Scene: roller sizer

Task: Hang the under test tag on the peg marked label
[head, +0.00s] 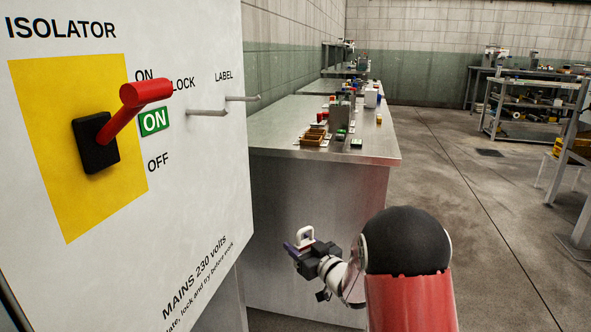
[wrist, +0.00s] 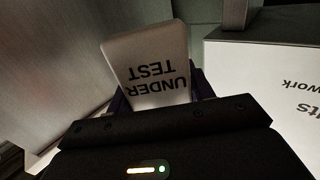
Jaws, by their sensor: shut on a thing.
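The under test tag (wrist: 148,65) is a pale card with black "UNDER TEST" lettering, upside down in the wrist view. My gripper (wrist: 160,97) is shut on it, with the tag standing out beyond the fingers. In the head view my gripper (head: 301,247) is low, right of the isolator panel, with the pale tag (head: 305,235) at its tip. The peg marked label (head: 243,98) is a thin grey rod at the panel's right edge under the word "LABEL". It is bare. My gripper is well below it and apart from it.
The isolator panel (head: 205,165) carries a red handle (head: 135,105) beside a green "ON" window. A second bare peg (head: 208,112) under "LOCK" sticks out left of the label peg. A steel bench (head: 375,150) with small parts stands behind. Floor at right is open.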

